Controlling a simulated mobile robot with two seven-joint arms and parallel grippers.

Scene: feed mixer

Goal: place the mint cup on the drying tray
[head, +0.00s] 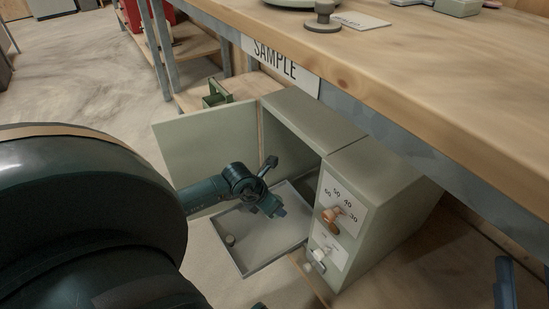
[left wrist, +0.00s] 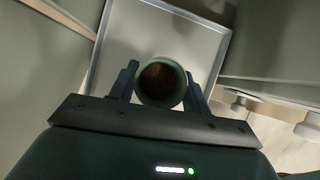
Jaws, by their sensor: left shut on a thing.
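My left gripper (head: 268,190) reaches in from the left over the grey, rimmed drying tray (head: 268,245). In the left wrist view, its two fingers (left wrist: 162,88) are shut on the mint cup (left wrist: 181,94), one on each side. I look down into the cup's round mouth and see dark brown contents. The tray (left wrist: 124,40) lies beneath the cup in that view. I cannot tell whether the cup touches the tray. In the head view the cup cannot be made out behind the gripper.
The tray sticks out of a pale green cabinet (head: 375,215) with its door (head: 205,142) swung open to the left. A dial (head: 331,214) is on the cabinet's front. A wooden bench (head: 420,80) overhangs it. A small knob (head: 230,240) shows at the tray's front.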

